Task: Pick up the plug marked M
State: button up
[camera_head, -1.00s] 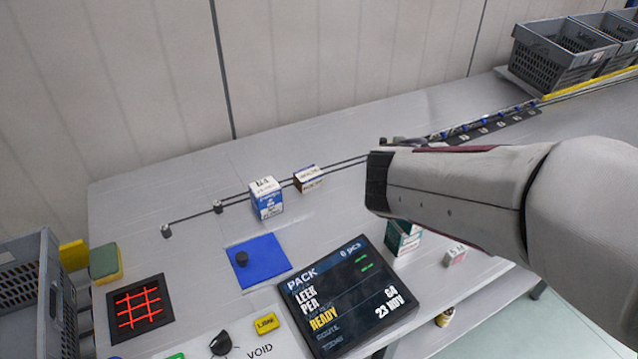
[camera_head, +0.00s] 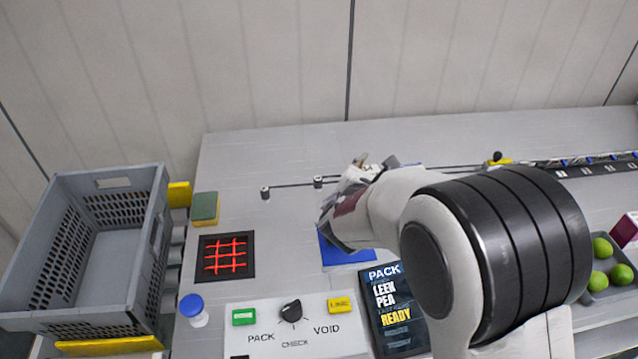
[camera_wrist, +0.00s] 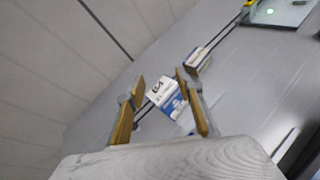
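No plug with a readable M shows in any view. A rail (camera_head: 590,162) with several blue pieces and small labels runs at the far right; its lettering is too small to read. My gripper (camera_wrist: 160,82) is open, its two yellow-padded fingers apart with nothing held. A blue and white box (camera_wrist: 168,97) shows between and beyond the fingers in the wrist view. In the head view my gripper (camera_head: 362,163) is partly hidden by my arm, over the back of the table near the thin dark line.
A grey crate (camera_head: 150,215) stands at the left. In front are a red-lit grid (camera_head: 226,256), a button panel (camera_head: 290,345), a blue mat (camera_head: 345,256) and a black screen (camera_head: 388,335). Green fruits (camera_head: 602,248) lie in a tray at right. The back left of the table is clear.

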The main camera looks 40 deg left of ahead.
jog(key=s+a+f+n+y, duration=0.2)
jog(key=s+a+f+n, duration=0.15)
jog(key=a, duration=0.25)
jog(key=n+g+y, duration=0.2)
jog(key=n, duration=0.2)
send_near(318, 184)
jog(key=x, duration=0.3)
jog(key=shift+w+d+f+m, duration=0.15)
jog(key=shift+w+f+m, duration=0.05)
jog(key=shift+f+m, duration=0.05)
jog(key=shift+w+g+h, duration=0.1)
jog(key=shift+g+h, duration=0.2)
jog(key=shift+x, duration=1.2)
jog(key=shift+w+a+f, duration=0.25)
jog(key=shift+w+a, duration=0.85)
jog(key=shift+a, duration=0.1)
jog(key=shift+x, duration=1.1)
